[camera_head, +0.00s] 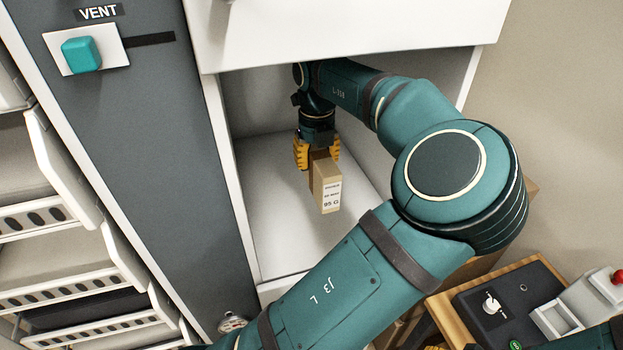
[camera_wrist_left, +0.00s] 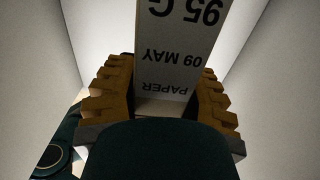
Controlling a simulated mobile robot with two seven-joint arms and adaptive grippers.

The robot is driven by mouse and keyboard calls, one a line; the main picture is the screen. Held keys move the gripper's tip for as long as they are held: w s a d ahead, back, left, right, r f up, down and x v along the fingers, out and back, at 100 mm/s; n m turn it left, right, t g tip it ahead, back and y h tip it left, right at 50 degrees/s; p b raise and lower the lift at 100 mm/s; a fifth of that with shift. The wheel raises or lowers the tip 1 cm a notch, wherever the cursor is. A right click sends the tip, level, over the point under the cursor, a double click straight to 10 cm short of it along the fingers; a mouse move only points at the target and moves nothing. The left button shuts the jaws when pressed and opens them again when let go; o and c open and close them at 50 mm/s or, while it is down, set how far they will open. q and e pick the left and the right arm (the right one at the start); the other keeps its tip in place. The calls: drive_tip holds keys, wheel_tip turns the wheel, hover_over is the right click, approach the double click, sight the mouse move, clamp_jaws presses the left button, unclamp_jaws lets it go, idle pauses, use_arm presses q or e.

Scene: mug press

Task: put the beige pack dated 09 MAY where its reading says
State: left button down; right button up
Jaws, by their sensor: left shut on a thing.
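The beige pack (camera_head: 326,183) is a small upright box held inside a white open compartment (camera_head: 262,155). Its white label reads "95 G" in the head view. In the left wrist view the label of the pack (camera_wrist_left: 175,55) reads, upside down, "PAPER", "09 MAY" and "95 G". My left gripper (camera_head: 317,155) reaches down into the compartment, its yellow fingers shut on the pack. Both fingers show beside the pack in the wrist view. The compartment floor shows around the pack; whether the pack touches it I cannot tell. My right gripper is not clearly in view.
A grey panel with a teal knob (camera_head: 82,55) labelled "VENT" stands left of the compartment. White slotted racks (camera_head: 45,216) line the far left. A wooden-edged station (camera_head: 448,318) with a dark plate and a red button (camera_head: 618,276) is at the lower right. My left arm covers much of the compartment's right side.

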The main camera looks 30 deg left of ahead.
use_arm(q)
drive_tip(key=shift+f, duration=3.6)
drive_tip(key=c, duration=0.6)
unclamp_jaws()
drive_tip(key=shift+f, duration=0.1)
drive_tip(key=shift+r, duration=3.9)
drive_tip(key=shift+f, duration=0.1)
